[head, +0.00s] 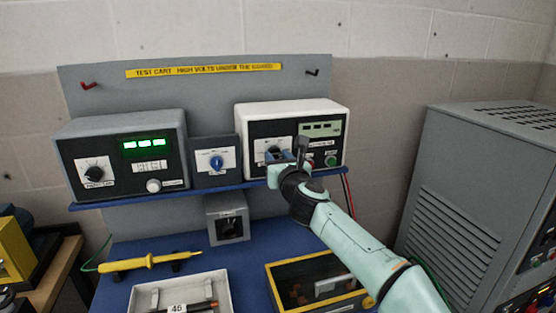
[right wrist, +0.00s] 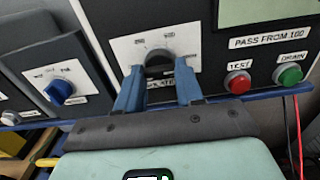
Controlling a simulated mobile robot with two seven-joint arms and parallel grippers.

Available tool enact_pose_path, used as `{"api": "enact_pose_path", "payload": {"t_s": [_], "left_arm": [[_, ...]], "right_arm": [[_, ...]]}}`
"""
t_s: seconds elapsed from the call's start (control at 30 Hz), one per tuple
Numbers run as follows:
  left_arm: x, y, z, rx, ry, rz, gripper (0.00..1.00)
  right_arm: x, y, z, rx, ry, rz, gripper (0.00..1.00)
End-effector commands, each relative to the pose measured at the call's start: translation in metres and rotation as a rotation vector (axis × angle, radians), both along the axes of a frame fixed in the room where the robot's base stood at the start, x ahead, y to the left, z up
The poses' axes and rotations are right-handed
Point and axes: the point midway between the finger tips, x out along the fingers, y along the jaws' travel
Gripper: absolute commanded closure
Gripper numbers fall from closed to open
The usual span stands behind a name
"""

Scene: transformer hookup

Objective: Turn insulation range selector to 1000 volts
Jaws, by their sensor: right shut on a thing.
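The insulation tester (head: 313,111) is a white-cased box with a black front on the blue shelf, right of centre in the head view. Its range selector (right wrist: 158,60) is a dark knob on a white scale plate, seen in the right wrist view. My right gripper (right wrist: 158,78) has its two blue fingers on either side of this knob and is shut on it. The plate's markings are small, and I cannot tell which the knob points to. In the head view my right gripper (head: 283,157) partly covers the selector. My left gripper is not in view.
A red TEST button (right wrist: 238,82) and a green DRAIN button (right wrist: 288,75) sit right of the selector. A blue knob (head: 217,162) on a small box and a grey meter unit (head: 121,124) stand left. A yellow probe (head: 150,262) lies below.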

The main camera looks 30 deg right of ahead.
Motion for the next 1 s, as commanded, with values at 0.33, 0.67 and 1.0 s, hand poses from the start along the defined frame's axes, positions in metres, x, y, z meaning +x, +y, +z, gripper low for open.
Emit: {"api": "enact_pose_path", "payload": {"t_s": [0.33,0.67,1.0], "left_arm": [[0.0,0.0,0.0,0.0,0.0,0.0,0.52],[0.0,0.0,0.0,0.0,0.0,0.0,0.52],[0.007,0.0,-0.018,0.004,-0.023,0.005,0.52]], "right_arm": [[0.0,0.0,0.0,0.002,0.001,0.0,0.54],[0.0,0.0,0.0,0.0,0.0,0.0,0.38],[-0.04,0.01,-0.002,-0.001,-0.002,0.0,0.38]]}}
